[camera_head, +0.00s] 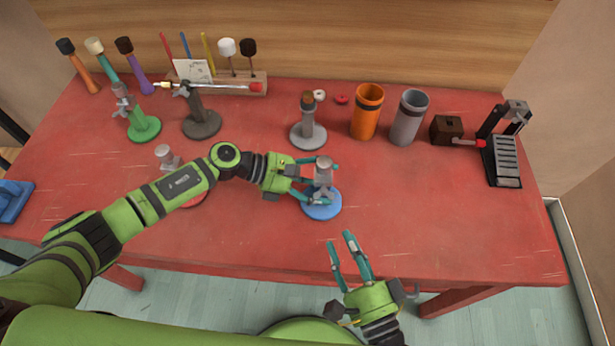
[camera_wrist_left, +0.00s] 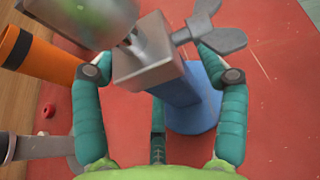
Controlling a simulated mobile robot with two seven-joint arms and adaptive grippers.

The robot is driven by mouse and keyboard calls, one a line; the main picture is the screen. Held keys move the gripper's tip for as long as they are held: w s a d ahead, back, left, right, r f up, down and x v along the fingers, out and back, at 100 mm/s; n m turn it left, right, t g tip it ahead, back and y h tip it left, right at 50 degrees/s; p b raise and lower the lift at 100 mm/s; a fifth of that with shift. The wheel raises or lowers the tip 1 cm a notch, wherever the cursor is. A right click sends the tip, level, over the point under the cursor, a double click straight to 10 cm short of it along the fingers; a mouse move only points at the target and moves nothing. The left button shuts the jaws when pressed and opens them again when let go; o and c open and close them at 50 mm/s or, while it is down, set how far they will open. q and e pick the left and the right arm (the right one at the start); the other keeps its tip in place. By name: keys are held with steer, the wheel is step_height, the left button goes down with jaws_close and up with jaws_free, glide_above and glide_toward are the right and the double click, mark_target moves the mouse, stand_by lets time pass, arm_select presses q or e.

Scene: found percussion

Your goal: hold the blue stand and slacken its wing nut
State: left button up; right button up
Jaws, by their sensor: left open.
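The blue stand (camera_head: 322,208) is upright near the table's front middle, with a round blue base and a grey metal head (camera_head: 324,163). In the left wrist view its blue post (camera_wrist_left: 185,90) rises to a grey clamp block (camera_wrist_left: 150,60). The grey wing nut (camera_wrist_left: 212,32) sticks out from the block's right side. My left gripper (camera_head: 330,185) is open, its teal fingers on either side of the stand's upper part; I see no firm grip.
Behind the blue stand is a grey stand (camera_head: 308,137), with an orange cup (camera_head: 367,112) and a grey cup (camera_head: 408,118) to its right. A red-based stand is partly hidden by my left arm. A black pedal (camera_head: 503,158) stands far right. The front right tabletop is clear.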

arm_select(q)
steer(key=shift+d+f, duration=0.1)
steer(key=shift+d, duration=0.1)
steer(key=shift+c, duration=0.4)
steer(key=c, duration=1.4)
steer(key=shift+s+a+f, duration=0.1)
steer(key=shift+f, duration=0.1)
